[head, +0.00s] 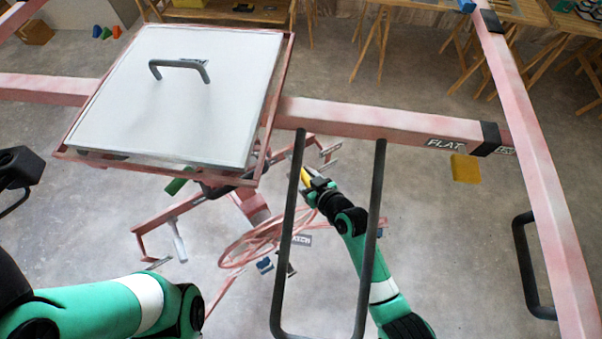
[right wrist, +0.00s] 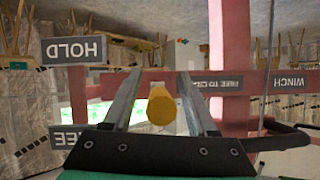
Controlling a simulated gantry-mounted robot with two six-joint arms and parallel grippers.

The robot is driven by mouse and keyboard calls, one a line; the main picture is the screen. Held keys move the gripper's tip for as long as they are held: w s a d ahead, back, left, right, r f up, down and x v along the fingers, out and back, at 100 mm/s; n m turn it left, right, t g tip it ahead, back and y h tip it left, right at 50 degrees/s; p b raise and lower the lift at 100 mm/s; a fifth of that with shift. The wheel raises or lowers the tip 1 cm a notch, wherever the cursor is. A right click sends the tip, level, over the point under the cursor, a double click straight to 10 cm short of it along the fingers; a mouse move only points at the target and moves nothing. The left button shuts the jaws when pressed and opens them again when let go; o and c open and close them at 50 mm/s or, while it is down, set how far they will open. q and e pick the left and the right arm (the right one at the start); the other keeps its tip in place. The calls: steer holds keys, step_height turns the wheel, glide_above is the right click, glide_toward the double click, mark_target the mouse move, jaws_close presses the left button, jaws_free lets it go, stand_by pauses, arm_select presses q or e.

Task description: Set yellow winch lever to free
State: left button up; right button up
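The yellow winch lever (head: 305,177) shows at the tip of my right gripper (head: 316,183) in the head view. In the right wrist view the rounded end of the yellow lever (right wrist: 161,105) is between the two fingers of my right gripper (right wrist: 160,100), with a visible gap on each side. The fingers are open. The wrist picture shows the labels upside down: a HOLD plate (right wrist: 73,50) at upper left and a partly hidden FREE plate (right wrist: 66,138) at lower left.
A white panel (head: 180,90) with a dark handle lies in a red frame. Below it is a red wheel (head: 262,240). A dark U-shaped bar (head: 288,240) crosses in front of my right arm. A red beam (head: 375,120) runs behind. In the wrist view, a red post (right wrist: 229,50) stands right.

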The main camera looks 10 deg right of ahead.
steer(key=shift+s+d+r, duration=0.1)
steer(key=shift+s+r, duration=0.15)
steer(key=shift+s, duration=0.05)
steer(key=p+v, duration=0.3)
steer(key=v, duration=0.8)
